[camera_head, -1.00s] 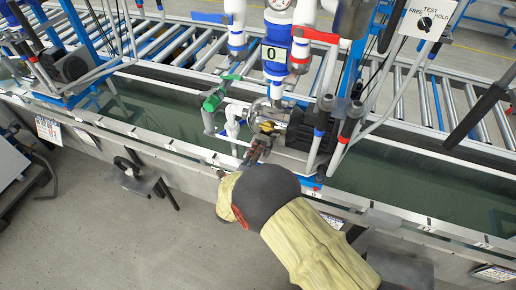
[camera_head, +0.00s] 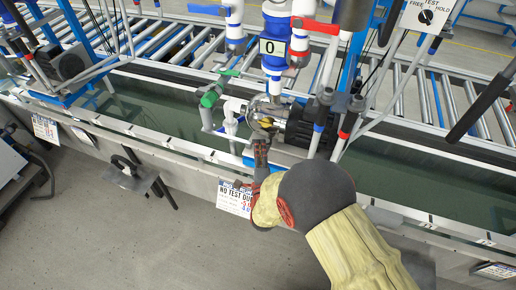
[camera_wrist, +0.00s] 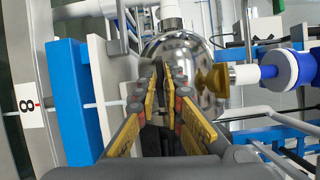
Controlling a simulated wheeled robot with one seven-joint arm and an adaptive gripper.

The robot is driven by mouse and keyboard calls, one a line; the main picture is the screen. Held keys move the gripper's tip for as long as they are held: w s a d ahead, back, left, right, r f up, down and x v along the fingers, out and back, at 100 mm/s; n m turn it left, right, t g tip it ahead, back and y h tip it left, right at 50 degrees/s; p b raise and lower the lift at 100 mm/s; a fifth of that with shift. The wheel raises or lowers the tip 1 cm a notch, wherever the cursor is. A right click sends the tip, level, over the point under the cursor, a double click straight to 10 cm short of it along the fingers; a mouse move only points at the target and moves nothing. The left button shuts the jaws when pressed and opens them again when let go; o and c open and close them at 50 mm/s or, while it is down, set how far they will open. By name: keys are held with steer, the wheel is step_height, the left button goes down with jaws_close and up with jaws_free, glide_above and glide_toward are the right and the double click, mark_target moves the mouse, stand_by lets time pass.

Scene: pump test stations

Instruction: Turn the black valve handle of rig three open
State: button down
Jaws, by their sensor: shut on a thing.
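In the head view, my gripper (camera_head: 262,142) reaches from the front edge to the low pipework of the middle rig, left of a dark motor (camera_head: 302,127). In the wrist view, my gripper (camera_wrist: 166,85) has its yellow-padded fingers close together on a narrow dark piece (camera_wrist: 160,112), apparently the black valve handle. The fingers hide most of it, and its turn angle cannot be told. A shiny round pump housing (camera_wrist: 182,55) lies just beyond the fingertips, with a brass fitting (camera_wrist: 211,79) to their right.
A green lever (camera_head: 213,94) is left of my gripper, and a red lever (camera_head: 315,25) is above. A sign (camera_head: 234,197) hangs on the front edge. A black-handled bracket (camera_head: 133,175) projects farther left. The floor in front is clear.

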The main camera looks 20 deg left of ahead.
steer(key=shift+s+d+f+n+g+y+b, duration=0.1)
steer(key=shift+d+n+g+y+b, duration=0.2)
steer(key=shift+n+y, duration=0.4)
steer(key=shift+s+d+n+g+y+b, duration=0.15)
steer(key=shift+n+g+y, duration=0.25)
steer(key=shift+y, duration=0.5)
steer(key=c, duration=1.9)
jaws_free()
steer(key=shift+w, duration=0.1)
steer(key=v, duration=1.2)
steer(key=shift+d, duration=0.1)
